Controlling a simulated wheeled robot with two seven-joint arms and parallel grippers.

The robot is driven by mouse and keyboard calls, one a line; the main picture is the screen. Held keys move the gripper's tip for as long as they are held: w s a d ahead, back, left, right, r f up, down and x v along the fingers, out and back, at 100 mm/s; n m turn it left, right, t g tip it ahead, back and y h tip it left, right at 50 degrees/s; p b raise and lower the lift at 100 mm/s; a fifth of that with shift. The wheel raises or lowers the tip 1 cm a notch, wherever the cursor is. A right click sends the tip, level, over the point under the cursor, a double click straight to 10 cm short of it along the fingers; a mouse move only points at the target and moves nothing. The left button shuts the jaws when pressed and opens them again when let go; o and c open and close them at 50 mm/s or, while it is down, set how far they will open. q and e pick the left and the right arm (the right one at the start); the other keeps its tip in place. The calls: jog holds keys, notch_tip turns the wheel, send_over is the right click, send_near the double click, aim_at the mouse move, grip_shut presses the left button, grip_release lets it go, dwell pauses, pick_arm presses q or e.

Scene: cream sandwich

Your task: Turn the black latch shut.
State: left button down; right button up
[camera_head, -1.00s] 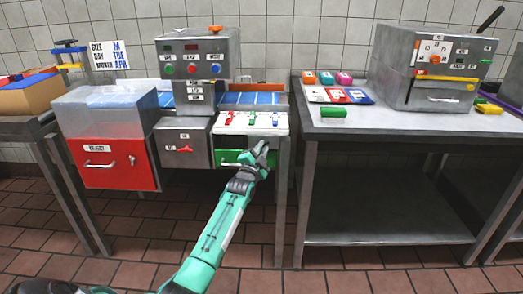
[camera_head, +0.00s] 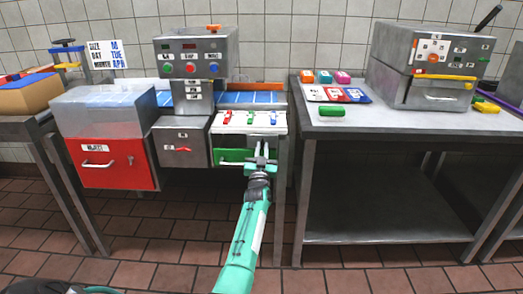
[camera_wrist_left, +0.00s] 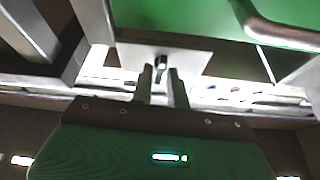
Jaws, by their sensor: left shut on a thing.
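My left gripper (camera_head: 262,160) is at the front of the stand, just right of the green drawer (camera_head: 229,156). In the left wrist view its two dark fingers (camera_wrist_left: 162,84) stand upright with a small gap between them. The black latch (camera_wrist_left: 160,65) shows as a small dark piece on a pale plate (camera_wrist_left: 190,58), between the fingertips, and the fingers are shut on it. In the head view the gripper hides the latch. I cannot tell exactly how far the latch is turned. My right gripper is in neither view.
The drawer's handle (camera_wrist_left: 275,32) is close beside the fingers. A white panel with coloured switches (camera_head: 249,128) is above. To the left are a grey box (camera_head: 182,157) and a red reject bin (camera_head: 112,175). A metal table (camera_head: 400,124) stands right, with a gap between.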

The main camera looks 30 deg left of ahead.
pick_arm(q)
jog(key=shift+f+n+g+y, duration=0.15)
jog(key=shift+n+g+y, duration=0.25)
jog(key=shift+n, duration=0.6)
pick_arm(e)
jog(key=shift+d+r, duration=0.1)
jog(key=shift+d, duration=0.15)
pick_arm(q)
jog(key=c, duration=1.5)
grip_release()
jog(key=shift+o, duration=0.2)
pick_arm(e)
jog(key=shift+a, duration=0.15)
pick_arm(q)
jog(key=shift+s+d+f, duration=0.15)
jog(key=shift+s+d, duration=0.15)
jog(key=shift+s, duration=0.05)
jog(key=p+v, duration=0.1)
jog(key=v, duration=1.1)
jog(key=shift+s+f, duration=0.2)
jog(key=shift+f, duration=0.1)
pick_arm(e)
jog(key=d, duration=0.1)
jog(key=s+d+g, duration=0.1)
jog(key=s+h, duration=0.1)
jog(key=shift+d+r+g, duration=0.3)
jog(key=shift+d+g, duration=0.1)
pick_arm(q)
jog(key=shift+d, duration=0.15)
jog(key=shift+f, duration=0.1)
